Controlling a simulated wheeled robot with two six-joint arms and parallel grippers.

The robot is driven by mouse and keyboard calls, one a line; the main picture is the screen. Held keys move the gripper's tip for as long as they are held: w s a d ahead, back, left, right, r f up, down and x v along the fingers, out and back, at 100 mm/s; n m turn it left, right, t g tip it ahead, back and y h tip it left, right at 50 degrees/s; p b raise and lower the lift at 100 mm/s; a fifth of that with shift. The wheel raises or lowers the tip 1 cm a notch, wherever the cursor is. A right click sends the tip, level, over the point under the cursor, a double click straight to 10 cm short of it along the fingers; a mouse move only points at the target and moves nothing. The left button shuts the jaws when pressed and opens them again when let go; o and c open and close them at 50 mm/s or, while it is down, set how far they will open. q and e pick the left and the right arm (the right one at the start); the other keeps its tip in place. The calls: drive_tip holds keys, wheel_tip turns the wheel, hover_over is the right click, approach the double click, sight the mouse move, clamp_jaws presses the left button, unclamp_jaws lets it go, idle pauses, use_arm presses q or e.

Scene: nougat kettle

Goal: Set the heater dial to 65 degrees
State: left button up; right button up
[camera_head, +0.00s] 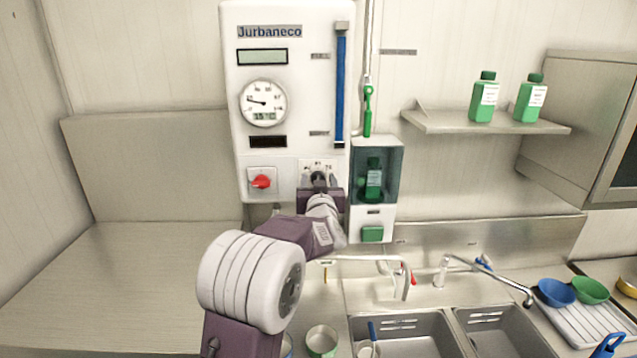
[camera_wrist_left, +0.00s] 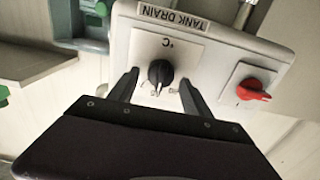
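The heater dial (camera_wrist_left: 160,73) is a black round knob on a white plate marked °C, with a light pointer mark. In the head view the dial (camera_head: 319,177) sits low on the white heater unit (camera_head: 298,40), partly hidden by my gripper; its setting is too small to read. My left gripper (camera_wrist_left: 159,78) is open, with one dark finger on each side of the dial and a visible gap to each. In the head view my left gripper (camera_head: 320,184) is right at the dial plate. My right gripper is not in view.
A red knob (camera_head: 261,182) sits left of the dial; it also shows in the wrist view (camera_wrist_left: 252,91). A dispenser (camera_head: 374,220) with a green bottle hangs close on the right. A round gauge (camera_head: 263,102) is above. Taps and sinks (camera_head: 420,335) lie below right.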

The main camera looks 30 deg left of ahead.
use_arm(q)
drive_tip(key=shift+f, duration=0.1)
drive_tip(key=b+v, duration=0.4)
drive_tip(key=v, duration=0.5)
